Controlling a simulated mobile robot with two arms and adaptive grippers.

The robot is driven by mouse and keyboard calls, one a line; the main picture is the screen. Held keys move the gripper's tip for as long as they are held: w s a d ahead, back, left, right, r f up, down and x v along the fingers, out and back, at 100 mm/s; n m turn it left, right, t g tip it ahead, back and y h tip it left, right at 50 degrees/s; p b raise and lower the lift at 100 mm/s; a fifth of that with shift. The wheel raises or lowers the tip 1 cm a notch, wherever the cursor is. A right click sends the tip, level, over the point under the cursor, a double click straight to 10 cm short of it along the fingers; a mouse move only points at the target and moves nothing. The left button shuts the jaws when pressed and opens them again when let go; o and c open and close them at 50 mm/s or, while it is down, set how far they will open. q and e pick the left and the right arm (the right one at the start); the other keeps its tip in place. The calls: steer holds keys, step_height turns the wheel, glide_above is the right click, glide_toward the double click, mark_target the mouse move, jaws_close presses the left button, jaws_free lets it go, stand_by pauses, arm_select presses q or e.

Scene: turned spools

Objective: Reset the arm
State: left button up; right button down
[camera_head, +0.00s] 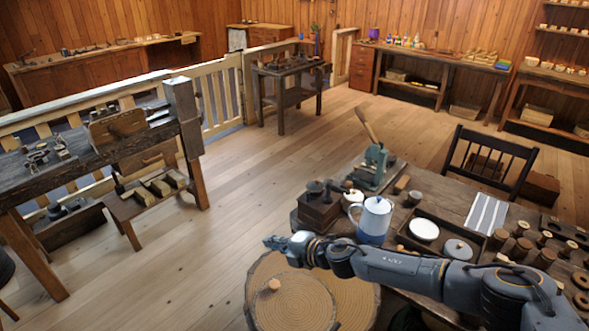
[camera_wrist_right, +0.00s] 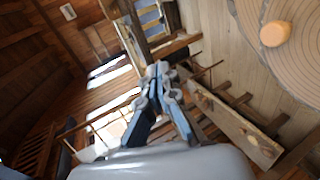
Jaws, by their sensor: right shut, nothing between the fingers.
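My right arm reaches in from the lower right in the head view, stretched leftward over the front of the table. Its gripper (camera_head: 277,243) is shut and empty, above the floor just past the table's left edge and near the round wooden stump top (camera_head: 330,290). In the right wrist view the gripper (camera_wrist_right: 160,72) shows with its fingers together and nothing between them. My left gripper is in neither view.
The table (camera_head: 450,190) holds a blue and white mug (camera_head: 374,220), a coffee grinder (camera_head: 320,206), a green press (camera_head: 375,165), a tray and several spools. A small wooden knob (camera_head: 274,285) sits on the stump. A black chair (camera_head: 488,160) stands behind.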

steer(key=s+a+r+m+t+h, duration=0.15)
steer(key=s+a+m+t, duration=0.25)
steer(key=s+m, duration=0.75)
steer(key=s+d+f+m+g+h, duration=0.1)
steer(key=s+d+f+m+h, duration=0.2)
steer(key=d, duration=0.4)
steer(key=s+d+f+m+g+h, duration=0.1)
steer(key=s+d+m, duration=0.2)
steer(key=d+m, duration=0.3)
steer(key=s+d+f+m+h, duration=0.1)
steer(key=s+d+m+h, duration=0.2)
steer(key=d, duration=0.5)
steer(key=s+d+f+m+g+h, duration=0.3)
steer(key=s+d+m+g, duration=0.15)
steer(key=s+d, duration=1.05)
steer(key=s+f+g+b, duration=0.25)
steer(key=f+b, duration=0.45)
steer(key=f, duration=2.7)
steer(key=s+d+f+b, duration=0.1)
steer(key=s+f+b, duration=0.1)
steer(key=s+f, duration=0.6)
steer(key=s+d+f+n+b, duration=0.1)
steer(key=s+f+b, duration=0.2)
steer(key=s+f, duration=0.6)
step_height(320, 180, down, 3)
steer(key=shift+d+f+g, duration=0.2)
steer(key=shift+d+g, duration=0.15)
steer(key=shift+g, duration=0.05)
steer(key=shift+s, duration=0.1)
